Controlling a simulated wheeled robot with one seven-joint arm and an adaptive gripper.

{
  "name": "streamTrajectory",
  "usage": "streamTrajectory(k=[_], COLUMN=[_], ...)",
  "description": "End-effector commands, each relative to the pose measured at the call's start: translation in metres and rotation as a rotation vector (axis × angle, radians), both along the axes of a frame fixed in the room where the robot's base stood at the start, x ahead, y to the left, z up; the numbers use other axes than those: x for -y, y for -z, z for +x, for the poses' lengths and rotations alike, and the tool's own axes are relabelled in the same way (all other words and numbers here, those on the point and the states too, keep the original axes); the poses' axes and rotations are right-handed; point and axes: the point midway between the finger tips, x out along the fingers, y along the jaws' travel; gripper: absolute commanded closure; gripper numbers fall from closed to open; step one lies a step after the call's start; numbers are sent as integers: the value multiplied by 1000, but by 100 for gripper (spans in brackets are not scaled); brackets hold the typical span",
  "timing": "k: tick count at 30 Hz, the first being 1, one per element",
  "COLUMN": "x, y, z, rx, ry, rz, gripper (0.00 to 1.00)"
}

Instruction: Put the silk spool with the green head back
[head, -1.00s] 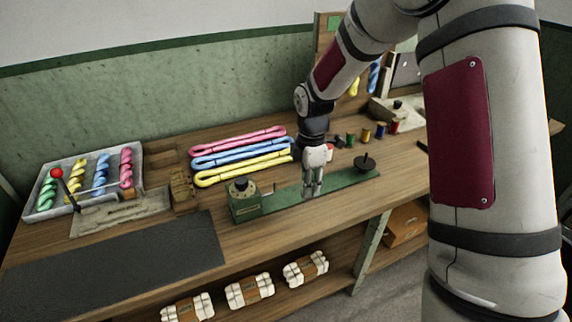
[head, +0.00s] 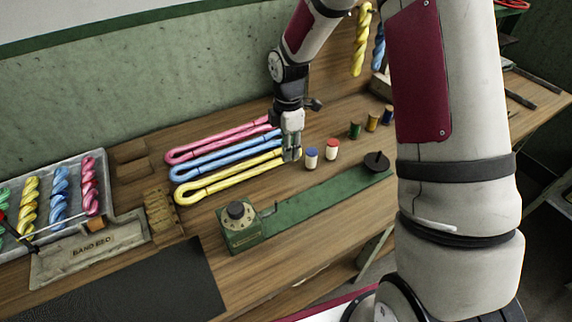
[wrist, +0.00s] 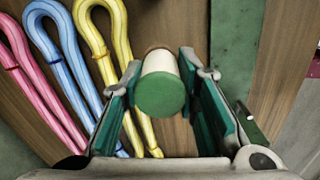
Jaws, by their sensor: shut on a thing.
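The silk spool with the green head (wrist: 160,95) is between the two fingers of my gripper (wrist: 160,100) in the wrist view. Its pale body points away from the camera, toward the wooden bench. My gripper (head: 291,155) is shut on it and points down near the right end of the yellow skein in the head view. The spool is not clearly visible there, and I cannot tell whether it touches the bench. A blue-headed white spool (head: 311,159) and a red-headed white spool (head: 332,150) stand just right of my gripper.
Pink (head: 215,143), blue (head: 215,160) and yellow skeins (head: 225,180) lie left of my gripper. A green device (head: 240,226) with a long green base is in front.

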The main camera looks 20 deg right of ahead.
Motion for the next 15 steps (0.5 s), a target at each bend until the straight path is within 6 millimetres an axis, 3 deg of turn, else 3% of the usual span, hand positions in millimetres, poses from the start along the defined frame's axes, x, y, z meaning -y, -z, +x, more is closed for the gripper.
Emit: streamTrajectory(k=[3, 15], x=[-1, -1], y=[22, 62], z=[-1, -1], rx=[-4, -3], ry=[0, -1], rz=[0, 1], gripper=[100, 100])
